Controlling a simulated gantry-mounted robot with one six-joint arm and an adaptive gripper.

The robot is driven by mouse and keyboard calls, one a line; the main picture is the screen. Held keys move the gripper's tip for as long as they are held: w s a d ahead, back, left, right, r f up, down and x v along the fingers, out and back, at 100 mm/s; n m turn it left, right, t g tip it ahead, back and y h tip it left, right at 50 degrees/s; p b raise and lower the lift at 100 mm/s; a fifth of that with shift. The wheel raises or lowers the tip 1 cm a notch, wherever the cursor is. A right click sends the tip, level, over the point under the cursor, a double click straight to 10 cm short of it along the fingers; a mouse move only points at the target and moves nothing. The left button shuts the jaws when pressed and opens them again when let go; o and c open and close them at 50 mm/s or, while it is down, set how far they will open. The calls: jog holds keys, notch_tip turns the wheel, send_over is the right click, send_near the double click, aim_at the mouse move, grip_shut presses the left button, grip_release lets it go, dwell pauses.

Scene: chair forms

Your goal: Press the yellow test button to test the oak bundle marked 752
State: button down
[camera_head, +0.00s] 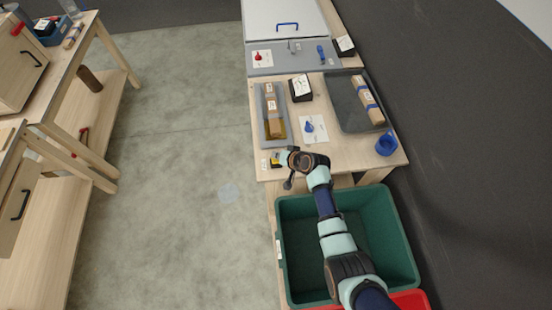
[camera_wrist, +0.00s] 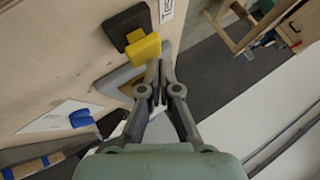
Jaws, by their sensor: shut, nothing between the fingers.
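The yellow test button (camera_head: 276,161) is at the front left corner of the bench. In the wrist view the yellow button (camera_wrist: 144,51) stands out from a black housing (camera_wrist: 127,27), beside a label reading "Test" (camera_wrist: 167,9). My gripper (camera_wrist: 160,66) is shut and empty, its fingertips close beside the button; I cannot tell whether they touch it. In the head view my gripper (camera_head: 285,158) is at the same corner, partly covering the button. Wooden pieces (camera_head: 272,112) with white labels lie in a grey tray (camera_head: 262,128) behind it. Their markings are too small to read.
A banded wooden bundle (camera_head: 367,98) lies in a dark tray (camera_head: 349,112) at right. A blue piece sits on a white card (camera_head: 318,134); a blue ring-like holder (camera_head: 387,145) is at the right edge. A green bin (camera_head: 291,255) stands below my arm. Open floor lies left.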

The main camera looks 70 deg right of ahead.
jog(key=shift+f+b, duration=0.85)
jog(key=shift+f, duration=0.15)
dwell(0.8)
jog(key=shift+r+p, duration=1.25)
jog(key=shift+r, duration=0.15)
notch_tip(320, 180, up, 5)
jog(key=p, duration=0.4)
jog(key=shift+r+p, duration=0.15)
jog(key=shift+p, duration=0.2)
